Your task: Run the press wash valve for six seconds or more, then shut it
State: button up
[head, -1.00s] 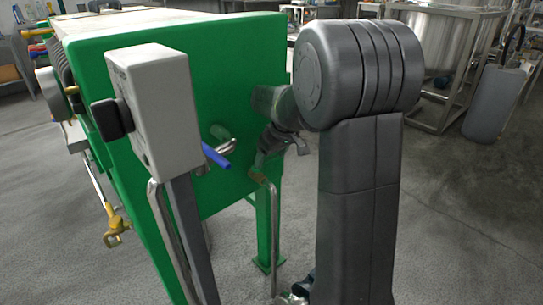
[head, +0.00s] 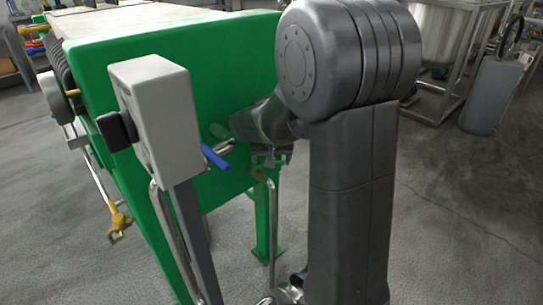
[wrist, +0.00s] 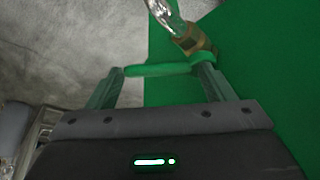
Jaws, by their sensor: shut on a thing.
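A brass valve (wrist: 193,42) with a green lever handle (wrist: 150,70) shows in the wrist view, with a shiny steel pipe (wrist: 168,12) running from it towards the top. My gripper (wrist: 161,72) is shut on the green handle, which lies across between the two fingers. In the head view my gripper (head: 273,156) is low at the green end plate (head: 200,75) of the press, close to a brass fitting (head: 259,173) on top of a thin steel pipe. The head view does not show the handle clearly. I cannot see any water flow.
A grey control box (head: 160,120) on a post stands in front of the press, left of my arm. A blue lever (head: 215,158) sticks out beside the box. A steel tank (head: 445,35) and a grey cylinder (head: 492,95) stand at the back right. The right floor is clear.

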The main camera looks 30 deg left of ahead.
jog(key=shift+s+d+m+h+b, duration=0.1)
jog(key=shift+s+m+h+b, duration=0.35)
jog(key=shift+m, duration=0.65)
jog(key=o, duration=1.4)
jog(key=shift+s+r, duration=0.1)
jog(key=p+v, duration=0.4)
jog(key=v, duration=0.9)
jog(key=shift+s+r+p, duration=0.15)
jog(key=shift+s+p, duration=0.2)
jog(key=shift+p, duration=0.05)
